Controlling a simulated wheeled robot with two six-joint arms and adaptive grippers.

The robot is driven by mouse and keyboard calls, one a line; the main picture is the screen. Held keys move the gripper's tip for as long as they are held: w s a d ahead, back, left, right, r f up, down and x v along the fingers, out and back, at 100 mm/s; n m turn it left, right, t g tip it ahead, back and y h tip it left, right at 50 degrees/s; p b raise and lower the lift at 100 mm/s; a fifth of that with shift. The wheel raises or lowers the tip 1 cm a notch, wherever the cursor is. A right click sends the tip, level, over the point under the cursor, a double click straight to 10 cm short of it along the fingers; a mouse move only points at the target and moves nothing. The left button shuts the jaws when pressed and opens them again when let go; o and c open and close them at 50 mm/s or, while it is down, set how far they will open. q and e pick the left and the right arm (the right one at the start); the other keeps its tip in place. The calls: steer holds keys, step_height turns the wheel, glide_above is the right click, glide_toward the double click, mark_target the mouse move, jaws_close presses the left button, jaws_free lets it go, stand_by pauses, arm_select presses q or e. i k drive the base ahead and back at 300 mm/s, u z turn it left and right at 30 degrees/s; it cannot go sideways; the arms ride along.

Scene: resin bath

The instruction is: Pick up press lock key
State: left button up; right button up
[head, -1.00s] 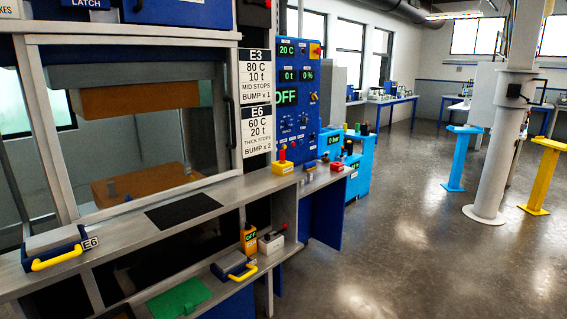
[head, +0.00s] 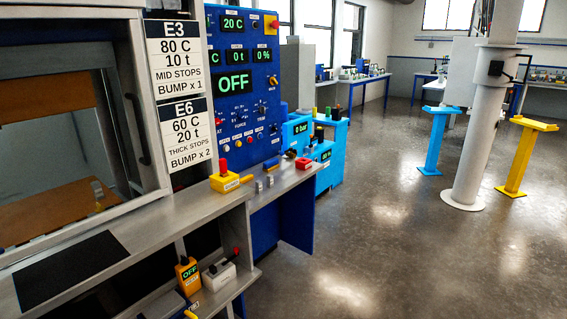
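I cannot single out the press lock key for certain. A yellow box with a red knob on top (head: 226,182) stands on the grey ledge below the sign cards. Small grey pieces (head: 264,183) lie or stand just right of it, too small to identify. A red item (head: 303,163) sits farther along the ledge, near its right end. Neither of my grippers is in view.
The press (head: 70,150) stands at left, with a black mat (head: 68,268) on the ledge (head: 160,230) before it. A blue control panel (head: 243,80) rises behind. On the lower shelf are a yellow meter (head: 187,274) and a white box (head: 218,274). Open floor (head: 400,240) lies right.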

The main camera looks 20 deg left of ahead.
mark_target(222, 162)
steer(key=u, duration=0.15)
steer(key=i, duration=1.05)
steer(key=u, duration=0.45)
